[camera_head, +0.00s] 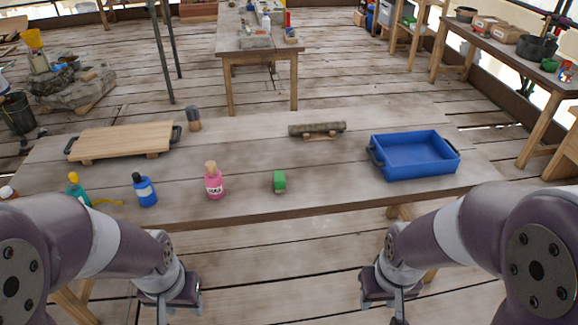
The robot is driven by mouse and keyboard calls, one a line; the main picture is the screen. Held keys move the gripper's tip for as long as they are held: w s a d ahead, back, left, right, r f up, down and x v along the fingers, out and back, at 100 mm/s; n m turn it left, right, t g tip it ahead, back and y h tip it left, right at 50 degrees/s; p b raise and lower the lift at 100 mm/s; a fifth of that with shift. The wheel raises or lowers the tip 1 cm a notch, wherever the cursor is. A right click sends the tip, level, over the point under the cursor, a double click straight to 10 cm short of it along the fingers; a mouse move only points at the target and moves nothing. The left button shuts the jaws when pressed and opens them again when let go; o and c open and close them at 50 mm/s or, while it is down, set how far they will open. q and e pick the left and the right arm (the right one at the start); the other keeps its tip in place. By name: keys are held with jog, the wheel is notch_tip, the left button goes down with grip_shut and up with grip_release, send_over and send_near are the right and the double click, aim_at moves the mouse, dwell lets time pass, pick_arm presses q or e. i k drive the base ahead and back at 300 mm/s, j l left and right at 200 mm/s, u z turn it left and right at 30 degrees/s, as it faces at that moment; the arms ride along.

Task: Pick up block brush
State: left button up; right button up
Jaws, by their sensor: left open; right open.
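A small upright piece with a dark grey top and a paler lower part (194,118) stands at the table's far side, right of the wooden board; it looks like a brush. A long mottled grey-green piece on a small wooden foot (317,129) lies at the back middle; I cannot tell for sure which of the two is the block brush. My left gripper (178,300) is low at the bottom left, in front of the table's near edge, open and empty. My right gripper (390,300) is likewise low at the bottom right, open and empty. Both are well apart from either piece.
A wooden board with dark handles (120,139) lies at the left. A blue tray (414,158) is at the right. The table's middle is clear.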

aim_at(279, 176)
jog(key=i+l+u, duration=0.1)
jog(key=i, duration=0.35)
jog(key=i+l, duration=0.15)
jog(key=i, duration=0.3)
jog(key=i+l+u, duration=0.15)
jog(key=i, duration=0.3)
